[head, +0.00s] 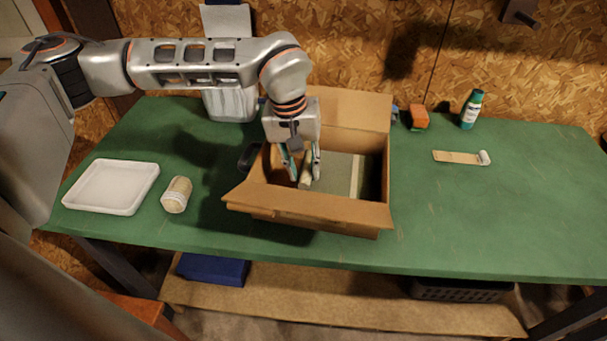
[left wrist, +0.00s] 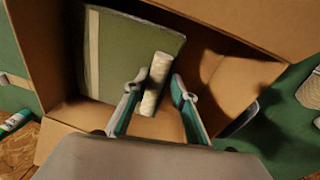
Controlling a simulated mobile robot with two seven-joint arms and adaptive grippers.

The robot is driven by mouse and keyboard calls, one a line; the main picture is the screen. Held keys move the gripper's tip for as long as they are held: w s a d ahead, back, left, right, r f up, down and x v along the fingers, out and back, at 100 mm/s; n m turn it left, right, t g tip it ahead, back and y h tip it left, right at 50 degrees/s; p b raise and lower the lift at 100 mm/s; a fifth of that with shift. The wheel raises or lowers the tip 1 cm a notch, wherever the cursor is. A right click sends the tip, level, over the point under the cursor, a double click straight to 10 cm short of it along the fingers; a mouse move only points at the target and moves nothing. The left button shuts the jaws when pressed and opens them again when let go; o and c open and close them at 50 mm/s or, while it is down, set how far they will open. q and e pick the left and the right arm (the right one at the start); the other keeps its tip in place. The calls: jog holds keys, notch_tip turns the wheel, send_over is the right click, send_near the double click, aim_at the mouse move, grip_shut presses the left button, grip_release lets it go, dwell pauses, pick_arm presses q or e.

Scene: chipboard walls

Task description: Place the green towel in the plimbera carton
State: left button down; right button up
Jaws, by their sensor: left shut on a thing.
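The open brown carton (head: 310,203) stands on the green table with its flaps spread; no name can be read on it. A flat grey-green piece with a pale stripe (head: 338,172), seemingly the folded green towel, lies on the carton floor; it is greener in the left wrist view (left wrist: 132,57). My left gripper (head: 303,173) points down inside the carton's left part. Its fingers (left wrist: 153,97) are shut on a pale, rough roll (left wrist: 157,80). The roll overlaps the towel's edge in the wrist view; I cannot tell whether they touch. My right gripper is not in view.
A white tray (head: 111,188) and a tan jar (head: 176,195) stand left of the carton. A dark item (head: 250,157) lies close to its left wall. An orange block (head: 419,117), a green bottle (head: 472,110) and a pale strip (head: 460,157) are right. The table's far right is clear.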

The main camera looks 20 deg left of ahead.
pick_arm(q)
jog(key=shift+f, duration=1)
jog(key=shift+f, duration=0.15)
jog(key=c, duration=1.6)
grip_release()
jog(key=shift+c, duration=0.2)
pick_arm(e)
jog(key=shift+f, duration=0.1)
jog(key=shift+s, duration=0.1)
pick_arm(q)
jog(key=shift+r, duration=0.2)
notch_tip(320, 180, up, 12)
jog(key=s+a+p, duration=0.1)
jog(key=shift+s+f, duration=0.15)
jog(key=shift+s, duration=0.05)
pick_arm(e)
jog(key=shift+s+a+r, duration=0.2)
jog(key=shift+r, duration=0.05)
